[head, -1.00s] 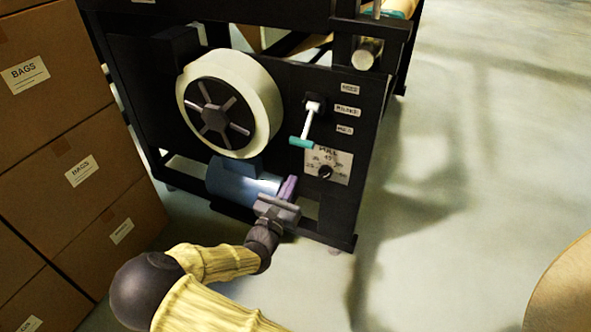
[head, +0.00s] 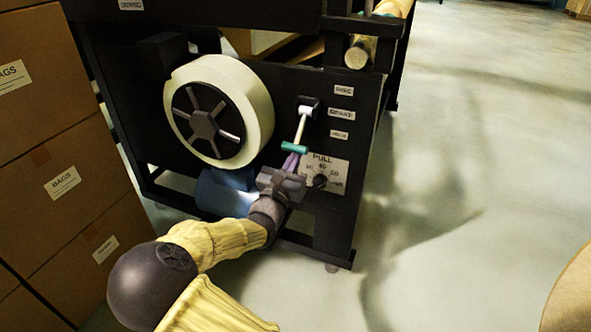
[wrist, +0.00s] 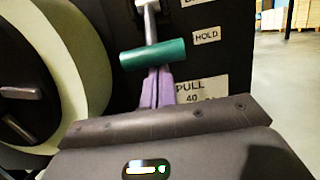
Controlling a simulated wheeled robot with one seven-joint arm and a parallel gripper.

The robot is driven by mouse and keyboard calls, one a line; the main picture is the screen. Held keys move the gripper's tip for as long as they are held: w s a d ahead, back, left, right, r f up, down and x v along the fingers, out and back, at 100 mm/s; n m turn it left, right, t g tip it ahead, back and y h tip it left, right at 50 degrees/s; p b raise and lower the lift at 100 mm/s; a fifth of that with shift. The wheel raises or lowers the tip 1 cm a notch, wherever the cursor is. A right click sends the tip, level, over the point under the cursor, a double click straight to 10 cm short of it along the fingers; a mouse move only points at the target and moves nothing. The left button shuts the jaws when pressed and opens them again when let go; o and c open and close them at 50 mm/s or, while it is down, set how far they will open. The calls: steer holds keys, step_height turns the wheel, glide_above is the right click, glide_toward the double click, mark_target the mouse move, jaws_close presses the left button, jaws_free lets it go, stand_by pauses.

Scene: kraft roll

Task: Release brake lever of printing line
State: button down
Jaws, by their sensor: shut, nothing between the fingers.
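The brake lever (head: 301,127) is a white rod with a teal cross handle (head: 294,147), hanging down and slightly left from a pivot on the black machine panel. In the wrist view the teal handle (wrist: 153,54) lies across the upper middle, just beyond my fingertips. My gripper (head: 290,163) is shut and empty, its purple fingers just below the handle in the head view. In the wrist view the purple fingers (wrist: 157,88) point up toward the handle and seem to overlap its lower edge; whether they touch it I cannot tell.
A white paper roll with a black spoked hub (head: 205,124) is left of the lever. Stacked BAGS boxes (head: 62,183) stand left. The floor at right is open.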

steer(key=shift+s+r+p, duration=0.15)
steer(key=shift+r+p, duration=0.15)
steer(key=shift+p, duration=0.3)
steer(key=shift+s+a+r+g+p, duration=0.2)
steer(key=shift+g+p, duration=0.3)
steer(key=shift+p, duration=0.7)
